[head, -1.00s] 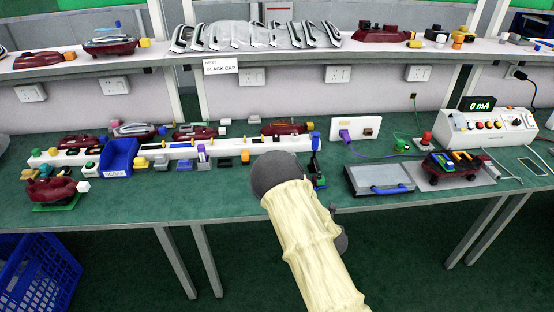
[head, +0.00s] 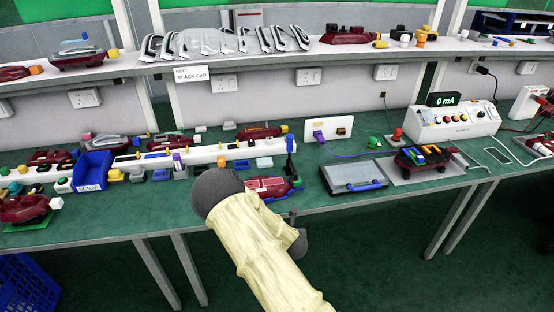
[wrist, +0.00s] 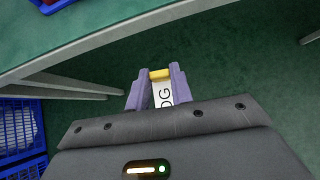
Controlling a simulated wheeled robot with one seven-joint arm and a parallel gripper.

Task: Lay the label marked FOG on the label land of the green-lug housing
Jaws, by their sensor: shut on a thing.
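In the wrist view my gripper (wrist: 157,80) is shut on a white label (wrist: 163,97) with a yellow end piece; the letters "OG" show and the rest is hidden. It is held over the floor, in front of the bench edge. In the head view my arm hides most of the gripper. A dark red housing (head: 268,187) lies on the bench just beyond my arm, with green and blue bits at its right end. Other dark red housings stand at the left (head: 24,209) and along the white rail. I cannot tell which one has the green lugs.
A blue bin (head: 92,172) and small coloured parts fill the bench's left. A grey tray with a blue handle (head: 353,176) and a housing on a plate (head: 422,157) stand right of my arm. A meter box (head: 454,121) stands behind.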

